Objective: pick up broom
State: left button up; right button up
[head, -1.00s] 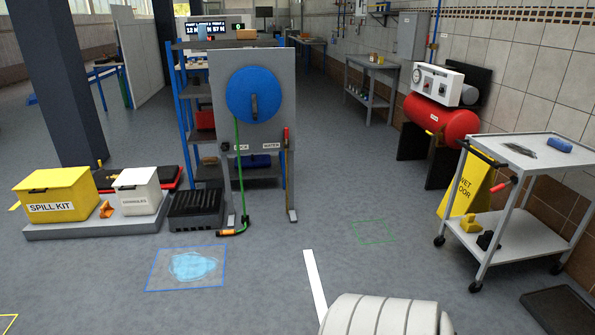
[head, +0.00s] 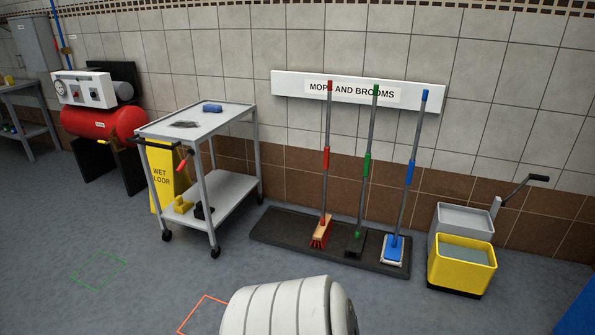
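The broom (head: 326,175) stands almost upright against the tiled wall. It has a grey handle with a red top and red grip, and a wooden head with red-orange bristles resting on a dark mat (head: 283,235). Beside it to the right lean a green-handled tool (head: 366,165) with a dark head and a blue-handled mop (head: 411,172) with a blue and white flat head. A white "Mop and Brooms" board (head: 292,85) is behind their upper ends. Neither of my grippers is in view.
A grey cart (head: 227,183) stands left of the mat, with a yellow wet-floor sign (head: 161,177) beside it. A yellow mop bucket (head: 462,268) stands to the right. A red compressor tank (head: 103,122) is at far left. Floor in front of the mat is mostly clear.

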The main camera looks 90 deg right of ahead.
aim_at(321, 233)
jog(key=z, duration=3)
jog(key=i+j+z, duration=0.2)
jog(key=i+j, duration=0.55)
jog(key=i, duration=0.25)
jog(key=i+j+z, duration=0.15)
jog(key=i+j, duration=0.75)
jog(key=i+l, duration=0.05)
